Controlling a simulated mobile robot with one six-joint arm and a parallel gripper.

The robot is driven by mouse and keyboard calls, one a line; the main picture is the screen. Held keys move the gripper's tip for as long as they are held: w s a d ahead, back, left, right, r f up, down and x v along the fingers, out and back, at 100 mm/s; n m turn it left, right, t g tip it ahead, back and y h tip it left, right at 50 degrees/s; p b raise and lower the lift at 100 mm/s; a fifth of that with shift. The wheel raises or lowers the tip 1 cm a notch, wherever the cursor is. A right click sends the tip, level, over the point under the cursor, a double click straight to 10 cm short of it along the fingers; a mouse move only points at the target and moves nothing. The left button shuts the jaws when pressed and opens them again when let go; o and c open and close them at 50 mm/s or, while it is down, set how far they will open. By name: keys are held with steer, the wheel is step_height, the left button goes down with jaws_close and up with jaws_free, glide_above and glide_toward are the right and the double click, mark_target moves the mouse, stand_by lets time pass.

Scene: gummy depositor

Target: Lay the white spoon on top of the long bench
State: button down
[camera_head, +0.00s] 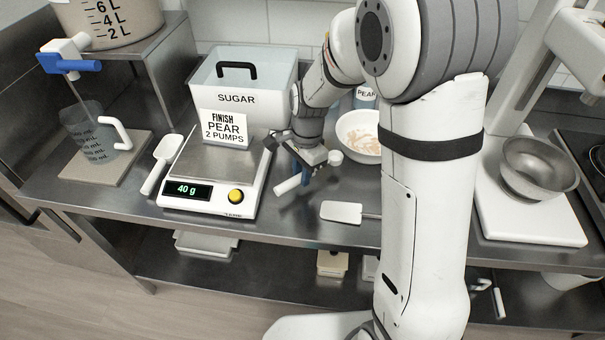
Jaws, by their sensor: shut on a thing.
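My gripper (306,170) is low over the long bench (285,222), just right of the scale. It is shut on a slim white thing, which looks like the white spoon (287,186). One white end sticks out at the lower left and a small rounded white end shows at the right of the jaws. The jaws hide its middle. It appears slightly above the steel top; I cannot tell whether it touches. A white spatula (341,212) lies on the bench to the lower right.
The scale (209,208) reads 40 g and stands close left, with a white scoop (160,160) beside it. The sugar bin (240,85) stands behind. A white bowl (352,128) stands behind my gripper at the right. The bench front between scale and spatula is bare.

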steer(key=shift+w+d, duration=0.1)
steer(key=shift+w, duration=0.3)
steer(key=shift+f, duration=0.2)
steer(key=shift+f+p, duration=0.35)
steer(key=shift+f, duration=1.2)
steer(key=shift+f, duration=0.15)
steer(key=c, duration=1.3)
jaws_free()
